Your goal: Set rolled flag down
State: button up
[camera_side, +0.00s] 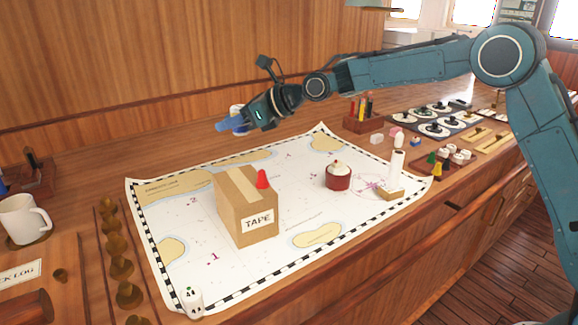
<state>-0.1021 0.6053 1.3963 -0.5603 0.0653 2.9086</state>
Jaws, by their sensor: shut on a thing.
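My gripper (245,120) is at the upper left of the chart, raised above the counter. It is shut on a small blue thing (229,126), which looks like the rolled flag. The flag sticks out to the left of the jaws, roughly level. I see a gap of air below it, and its far end is partly hidden by the gripper. The paper chart (185,235) lies spread on the wooden counter below and in front.
A red tub (338,177) and a white roll (397,165) stand to the right. A white mug (22,218) is far left. The chart's front is mostly clear.

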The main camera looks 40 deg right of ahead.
jog(key=n+g+y, duration=0.1)
jog(key=n+y, duration=0.1)
send_over(164, 261)
jog(key=shift+r, duration=0.45)
jog(key=shift+f, duration=0.1)
notch_tip(164, 261, down, 20)
jog(key=shift+r, duration=0.1)
dwell(0.3)
jog(key=o, duration=1)
